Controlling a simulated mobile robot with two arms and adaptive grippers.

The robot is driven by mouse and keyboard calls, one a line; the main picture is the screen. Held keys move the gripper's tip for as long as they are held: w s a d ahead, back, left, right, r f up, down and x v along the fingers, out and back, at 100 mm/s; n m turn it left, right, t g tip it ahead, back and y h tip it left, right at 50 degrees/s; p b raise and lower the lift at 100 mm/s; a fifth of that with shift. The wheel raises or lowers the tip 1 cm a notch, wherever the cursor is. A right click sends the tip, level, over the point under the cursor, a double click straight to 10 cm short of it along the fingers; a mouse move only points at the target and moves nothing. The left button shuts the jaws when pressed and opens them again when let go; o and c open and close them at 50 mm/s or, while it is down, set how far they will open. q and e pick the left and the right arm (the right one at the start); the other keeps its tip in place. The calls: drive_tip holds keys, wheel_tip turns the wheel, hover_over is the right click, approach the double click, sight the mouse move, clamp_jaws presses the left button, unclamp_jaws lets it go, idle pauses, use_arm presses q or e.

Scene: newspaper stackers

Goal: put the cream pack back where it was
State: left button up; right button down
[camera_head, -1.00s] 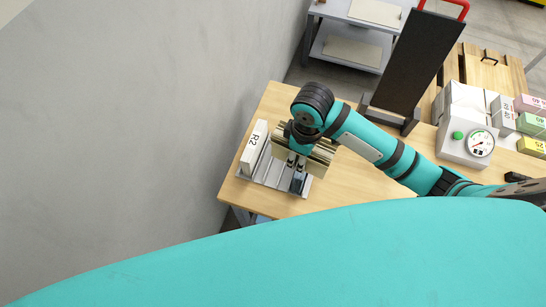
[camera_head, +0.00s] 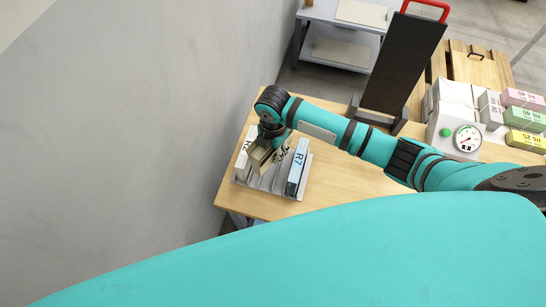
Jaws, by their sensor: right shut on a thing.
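My right gripper (camera_head: 264,160) is at the left part of the grey slotted rack (camera_head: 266,186), just right of the white pack marked R2 (camera_head: 246,142). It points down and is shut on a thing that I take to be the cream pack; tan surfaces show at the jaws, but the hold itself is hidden. A pale pack with a partly hidden label (camera_head: 284,154) shows just right of the gripper. The light blue pack marked R7 (camera_head: 297,166) stands in the rack farther right. My left gripper is not in view.
The rack is at the left end of a wooden table (camera_head: 345,180), near the grey wall. A dark upright board with a red handle (camera_head: 405,65) stands behind my arm. A gauge box (camera_head: 457,135) and several labelled packs (camera_head: 525,115) are at right. Table right of the rack is clear.

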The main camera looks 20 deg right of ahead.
wheel_tip(320, 180, down, 4)
drive_tip(key=shift+f, duration=0.2)
drive_tip(key=shift+w, duration=0.1)
drive_tip(key=shift+f, duration=0.25)
drive_tip(key=c, duration=1)
unclamp_jaws()
